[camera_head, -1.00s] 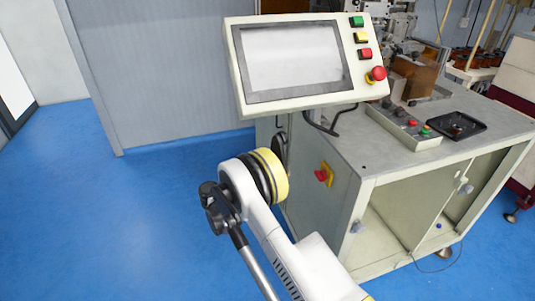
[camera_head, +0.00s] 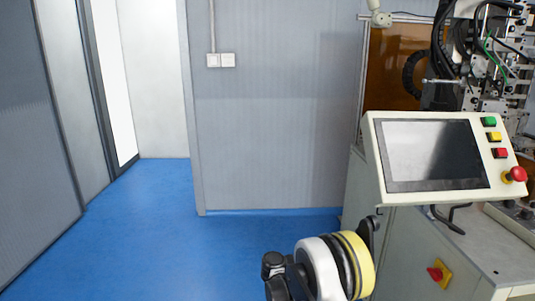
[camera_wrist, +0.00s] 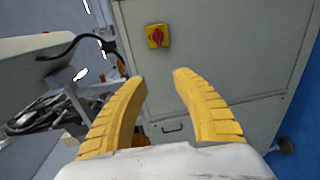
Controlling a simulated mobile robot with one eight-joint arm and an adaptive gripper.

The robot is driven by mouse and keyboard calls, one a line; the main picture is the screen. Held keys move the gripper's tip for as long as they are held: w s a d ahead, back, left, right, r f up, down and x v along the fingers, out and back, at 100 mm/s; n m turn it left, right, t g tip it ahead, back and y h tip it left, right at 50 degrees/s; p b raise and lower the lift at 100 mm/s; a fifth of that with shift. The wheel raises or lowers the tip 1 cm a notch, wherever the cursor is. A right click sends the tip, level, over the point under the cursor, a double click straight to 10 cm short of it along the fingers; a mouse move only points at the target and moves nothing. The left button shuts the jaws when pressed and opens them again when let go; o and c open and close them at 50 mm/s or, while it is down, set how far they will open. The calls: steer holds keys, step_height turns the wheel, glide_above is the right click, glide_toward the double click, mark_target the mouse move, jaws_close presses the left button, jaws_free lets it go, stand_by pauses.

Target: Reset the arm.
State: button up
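My gripper (camera_wrist: 160,88) shows in the wrist view with its two yellow fingers apart and nothing between them. Beyond the fingers is the grey cabinet side of the coil winder (camera_wrist: 220,50), with a red and yellow switch (camera_wrist: 157,36) on it. In the head view a white and yellow joint of my arm shows at the bottom, in front of the cabinet. My gripper itself is not visible in the head view.
The coil winder's control panel (camera_head: 432,155) juts out on the right, above my arm. Its cabinet (camera_head: 400,240) stands below. A grey wall (camera_head: 275,120) is behind. Blue floor (camera_head: 150,245) is clear on the left, towards a bright opening (camera_head: 115,80).

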steer(key=s+d+r+n+t+y, duration=0.25)
steer(key=s+r+y, duration=0.6)
steer(key=r, duration=0.55)
steer(key=s+a+m+t+y, duration=0.1)
steer(key=s+a+y, duration=0.3)
steer(key=s, duration=0.6)
steer(key=s+a+m+t+y, duration=0.2)
steer(key=s+a+y, duration=0.2)
steer(key=s, duration=0.7)
steer(key=shift+s+a, duration=0.25)
steer(key=shift+a, duration=0.65)
steer(key=shift+m+y, duration=0.25)
